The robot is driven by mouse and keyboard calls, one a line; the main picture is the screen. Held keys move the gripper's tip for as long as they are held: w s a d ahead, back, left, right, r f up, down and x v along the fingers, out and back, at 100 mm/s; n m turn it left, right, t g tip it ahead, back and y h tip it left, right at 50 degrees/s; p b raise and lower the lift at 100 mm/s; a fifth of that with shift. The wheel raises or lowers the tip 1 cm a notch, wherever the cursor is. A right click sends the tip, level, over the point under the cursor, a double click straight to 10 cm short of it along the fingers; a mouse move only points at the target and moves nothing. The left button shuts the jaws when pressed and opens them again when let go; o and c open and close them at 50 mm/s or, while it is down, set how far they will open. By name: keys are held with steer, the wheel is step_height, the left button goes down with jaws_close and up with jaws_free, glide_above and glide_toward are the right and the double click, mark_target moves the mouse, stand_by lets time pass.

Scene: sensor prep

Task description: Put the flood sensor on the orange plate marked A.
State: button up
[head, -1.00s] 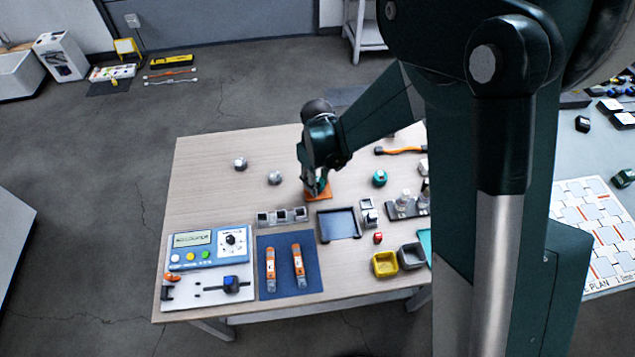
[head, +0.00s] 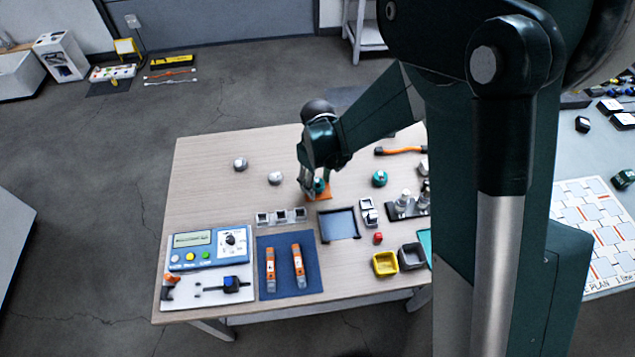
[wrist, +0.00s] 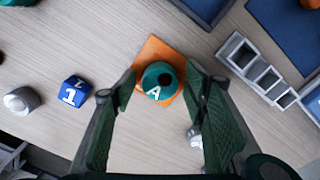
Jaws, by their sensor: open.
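The orange plate (wrist: 150,55) lies flat on the table; in the head view its edge (head: 325,196) shows below my gripper (head: 314,190). My gripper (wrist: 161,73) is open, with one finger on each side of the teal piece and visible gaps between. Another teal piece (head: 379,178) stands to the right on the table. The piece covers the plate's middle.
A blue piece marked 1 (wrist: 75,92) and a grey-white piece (wrist: 20,100) stand to the left in the wrist view. A three-cell holder (head: 282,217) and a dark-rimmed tray (head: 339,224) are near the plate. Two grey knobs (head: 240,163) (head: 275,178) stand left of it.

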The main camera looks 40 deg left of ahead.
mark_target(318, 183)
step_height(318, 183, up, 12)
steer(key=p, duration=0.1)
steer(key=shift+p, duration=0.35)
stand_by(0.8)
stand_by(0.3)
steer(key=w+d+r+m+t+y, duration=0.1)
steer(key=w+d+r+m, duration=0.1)
steer(key=d+r, duration=0.6)
steer(key=w+d+r+m+t, duration=0.1)
steer(key=w+d+r+m, duration=0.25)
steer(key=d, duration=0.95)
steer(key=w+d+r+m+t+y, duration=0.1)
steer(key=w+d+r+m, duration=0.1)
steer(key=d+r, duration=0.65)
steer(key=s+d+m+t, duration=0.1)
steer(key=s+d, duration=0.3)
steer(key=d, duration=0.6)
steer(key=s+d+r+m+t+h, duration=0.1)
steer(key=s+d+m, duration=0.3)
steer(key=d, duration=0.6)
steer(key=s+d+r+m+t+h, duration=0.1)
steer(key=s+d+m+t, duration=0.1)
steer(key=d, duration=0.8)
steer(key=shift+s+d+r+m, duration=0.2)
steer(key=shift+s+m, duration=0.45)
steer(key=shift+s, duration=0.6)
